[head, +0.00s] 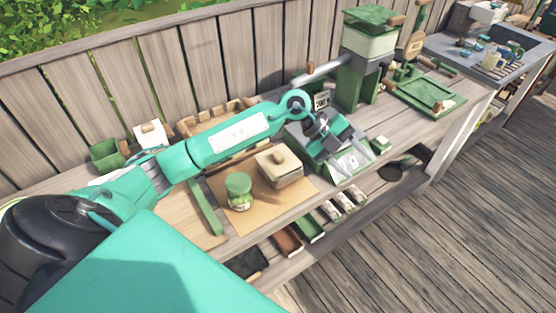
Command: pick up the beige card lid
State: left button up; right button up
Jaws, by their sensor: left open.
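A beige box (281,177) stands on a tan mat on the wooden bench, right of a green jar. Its beige lid (277,159), with a small wooden handle on top, sits on the box. My left gripper (345,157) is open and appears empty, to the right of the lid and over a green scale-like device. The gripper is apart from the lid, and its fingers partly hide the device. My right gripper is not in view.
The green jar (239,191) stands close to the left of the box. A tall green machine (362,60) stands behind the gripper to the right. A wooden fence (150,80) runs behind the bench. Several items lie on the lower shelf.

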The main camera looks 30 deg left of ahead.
pick_arm(q)
jog(key=w+a+f+n+y, duration=0.1)
jog(key=w+a+y, duration=0.1)
jog(key=a+y, duration=0.5)
notch_tip(320, 180, up, 2)
jog(key=n+g+y, duration=0.2)
jog(key=n+y, duration=0.2)
send_over(278, 154)
jog(key=f+p, duration=0.1)
jog(key=f, duration=0.4)
jog(key=f+p, duration=0.1)
jog(key=f, duration=0.1)
jog(key=shift+w+f+p, duration=0.2)
jog(key=shift+w+p, duration=0.05)
jog(key=shift+p, duration=0.1)
jog(key=shift+s+f+p, duration=0.1)
jog(key=shift+f+p, duration=0.35)
jog(key=shift+p, duration=0.1)
jog(key=f+p, duration=0.2)
jog(key=f, duration=0.1)
jog(key=shift+s+f, duration=0.1)
jog(key=shift+s, duration=0.1)
jog(key=shift+f, duration=0.6)
grip_shut()
jog(key=shift+w+r, duration=0.1)
